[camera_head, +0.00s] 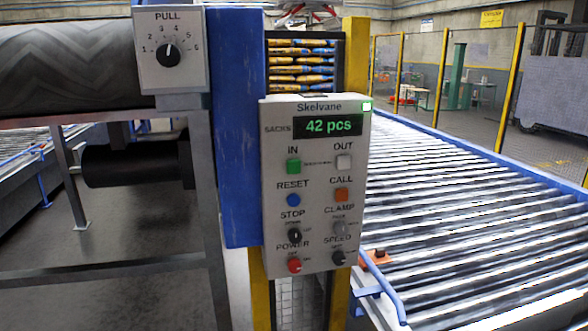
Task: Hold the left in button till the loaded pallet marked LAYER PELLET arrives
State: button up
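The green IN button (293,166) is at the upper left of a grey control panel (268,215) labelled Skelvane. A pale OUT button (343,161) is to its right. The panel's display (328,125) reads 42 pcs in green, and a small green lamp (366,106) is lit at the top right corner. Stacked blue and yellow sacks (300,70) show in the opening behind the panel; no LAYER PELLET marking is legible and any pallet beneath is hidden. My gripper is not in view, and nothing visible touches the IN button.
A roller conveyor (470,210) with a blue side rail runs along the right and looks empty. A belt conveyor (70,65) with a PULL dial (168,53) stands at the left. A blue post (238,130) is beside the panel. A yellow-posted fence (510,80) stands beyond the rollers.

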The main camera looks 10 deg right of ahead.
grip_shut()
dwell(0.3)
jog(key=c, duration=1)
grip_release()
